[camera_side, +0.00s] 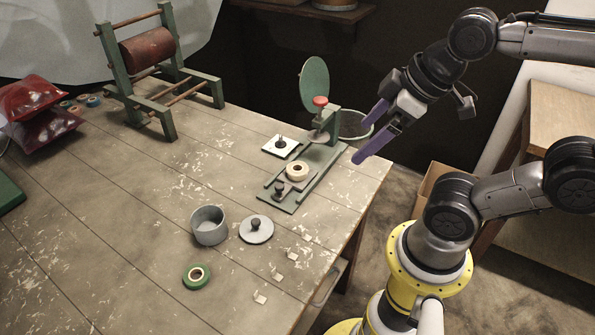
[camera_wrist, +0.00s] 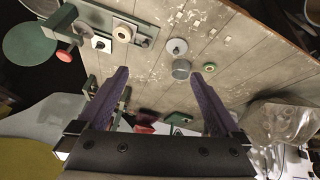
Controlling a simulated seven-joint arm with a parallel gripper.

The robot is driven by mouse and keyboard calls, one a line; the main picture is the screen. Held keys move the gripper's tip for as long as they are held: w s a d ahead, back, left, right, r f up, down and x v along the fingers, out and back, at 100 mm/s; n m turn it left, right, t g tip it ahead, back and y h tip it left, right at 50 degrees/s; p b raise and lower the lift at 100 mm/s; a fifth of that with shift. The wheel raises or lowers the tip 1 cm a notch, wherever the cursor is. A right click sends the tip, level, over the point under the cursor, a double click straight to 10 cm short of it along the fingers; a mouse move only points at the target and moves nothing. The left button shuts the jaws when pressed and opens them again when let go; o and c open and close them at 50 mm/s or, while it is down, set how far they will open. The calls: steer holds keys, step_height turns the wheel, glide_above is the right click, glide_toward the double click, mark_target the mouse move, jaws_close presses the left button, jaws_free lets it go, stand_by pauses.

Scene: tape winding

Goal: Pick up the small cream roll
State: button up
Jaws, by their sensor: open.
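The small cream roll (camera_side: 297,171) lies flat on the green base of the winding device (camera_side: 329,158), near its middle, with a dark hole in its centre. It also shows in the wrist view (camera_wrist: 122,33), at the upper left beyond the fingers. My gripper (camera_side: 363,140), with purple fingers, is open and empty. It hangs in the air to the right of the roll and higher, by the table's right edge. In the wrist view my fingers (camera_wrist: 160,73) stand wide apart with nothing between them.
The device carries an upright green disc (camera_side: 314,83) and a red knob (camera_side: 320,101) behind the roll. A white plate (camera_side: 281,146) lies left of it. A grey pot (camera_side: 209,226), a knobbed lid (camera_side: 256,229) and a green tape roll (camera_side: 196,276) stand in front.

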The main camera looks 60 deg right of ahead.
steer(key=w+d+r+n+g, duration=0.1)
steer(key=w+d+r+n, duration=0.15)
steer(key=w+n, duration=0.5)
steer(key=n+g, duration=0.3)
steer(key=g, duration=0.2)
glide_above(297, 165)
steer(key=a, duration=0.1)
step_height(297, 165, down, 16)
steer(key=f, duration=0.5)
steer(key=s+f, duration=0.1)
steer(key=f, duration=0.1)
steer(key=shift+f, duration=0.25)
steer(key=shift+w+f, duration=0.1)
steer(key=shift+f, duration=2.8)
steer(key=shift+c, duration=0.2)
